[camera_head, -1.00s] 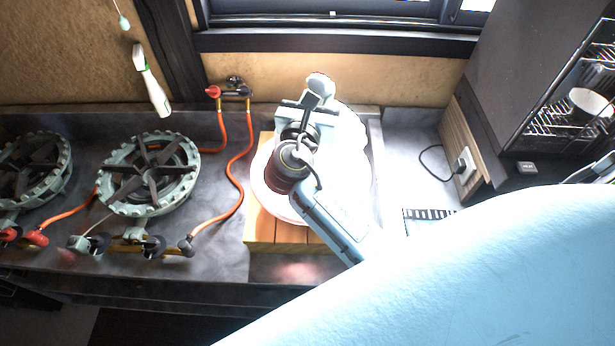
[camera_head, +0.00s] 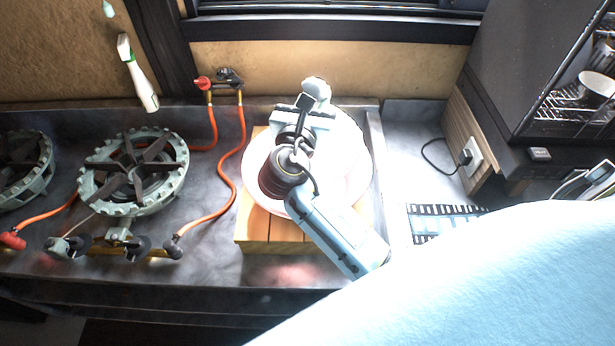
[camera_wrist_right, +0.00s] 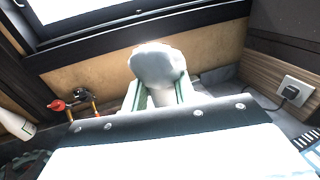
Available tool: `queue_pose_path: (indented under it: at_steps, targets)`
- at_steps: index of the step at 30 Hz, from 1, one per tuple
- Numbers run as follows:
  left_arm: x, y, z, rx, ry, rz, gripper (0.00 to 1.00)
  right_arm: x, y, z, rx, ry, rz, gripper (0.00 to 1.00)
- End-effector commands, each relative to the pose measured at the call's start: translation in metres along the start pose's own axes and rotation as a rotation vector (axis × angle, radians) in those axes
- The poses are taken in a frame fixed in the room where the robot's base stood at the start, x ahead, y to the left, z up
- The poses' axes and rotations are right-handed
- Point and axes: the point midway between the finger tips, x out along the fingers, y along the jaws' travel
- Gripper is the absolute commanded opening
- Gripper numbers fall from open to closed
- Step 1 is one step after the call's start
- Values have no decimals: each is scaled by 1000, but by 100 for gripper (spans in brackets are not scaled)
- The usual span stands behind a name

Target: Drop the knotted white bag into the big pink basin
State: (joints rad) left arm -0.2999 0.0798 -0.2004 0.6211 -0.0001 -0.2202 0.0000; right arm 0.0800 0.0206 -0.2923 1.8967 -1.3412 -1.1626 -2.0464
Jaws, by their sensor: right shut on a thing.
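The white bag (camera_head: 316,90) shows as a pale rounded lump at the tip of my right gripper (camera_head: 308,108). In the right wrist view the bag (camera_wrist_right: 157,66) sits between the two green-edged fingers of the right gripper (camera_wrist_right: 160,97), which is shut on it. The big basin (camera_head: 355,155) looks very pale, almost white with a faint pink rim, and stands on a wooden board. My right arm and gripper are over the basin and hide much of its inside. I cannot tell the bag's height above it. My left gripper is not in view.
The wooden board (camera_head: 270,232) lies on the dark counter. A gas burner (camera_head: 135,170) and orange hoses (camera_head: 222,165) are to the left. A dark rack cabinet (camera_head: 545,85) and wall socket (camera_head: 471,156) are on the right.

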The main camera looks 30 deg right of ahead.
Motion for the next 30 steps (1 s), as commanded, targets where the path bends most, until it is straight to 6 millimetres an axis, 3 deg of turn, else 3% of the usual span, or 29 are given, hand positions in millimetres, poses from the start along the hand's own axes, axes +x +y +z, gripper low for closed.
queue_pose_path:
  at_steps: [1,2,7,19,23,30]
  targets:
    - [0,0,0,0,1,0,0,0,0,2,1,-3,0,0]
    - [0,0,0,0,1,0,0,0,0,2,1,-3,0,30]
    - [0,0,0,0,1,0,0,0,0,1,1,-2,0,52]
    - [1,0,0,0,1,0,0,-9,1,-1,0,1,2,53]
    - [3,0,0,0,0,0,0,-31,0,-1,2,3,3,53]
    - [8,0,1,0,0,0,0,-86,0,-1,2,4,2,53]
